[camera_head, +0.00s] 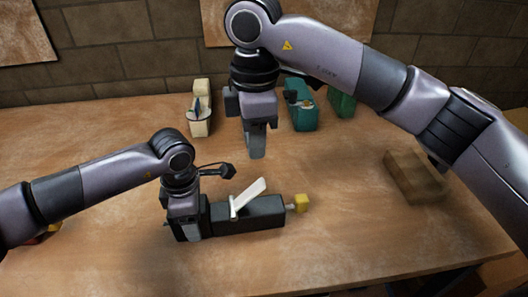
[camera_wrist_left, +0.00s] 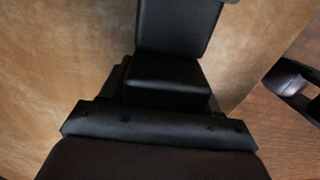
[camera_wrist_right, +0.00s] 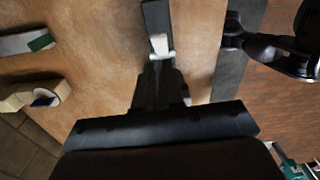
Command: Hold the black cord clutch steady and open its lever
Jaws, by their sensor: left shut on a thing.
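The black cord clutch (camera_head: 255,212) lies on the wooden table, front centre. Its white lever (camera_head: 249,194) stands tilted up from the body toward the upper right. A yellow piece (camera_head: 302,203) sits on its right end. My left gripper (camera_head: 190,230) is shut on the clutch's left end; in the left wrist view the black body (camera_wrist_left: 178,30) fills the space at the fingers. My right gripper (camera_head: 256,152) looks shut and empty, in the air above and behind the clutch. In the right wrist view the white lever (camera_wrist_right: 160,45) shows just past its fingertips, apparently apart from them.
A cream clutch (camera_head: 200,112), a teal clutch (camera_head: 304,115) and a green one (camera_head: 341,103) stand at the back. A brown block (camera_head: 415,178) is at the right. A small red and yellow thing (camera_head: 42,236) is at the left edge. The front right table is clear.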

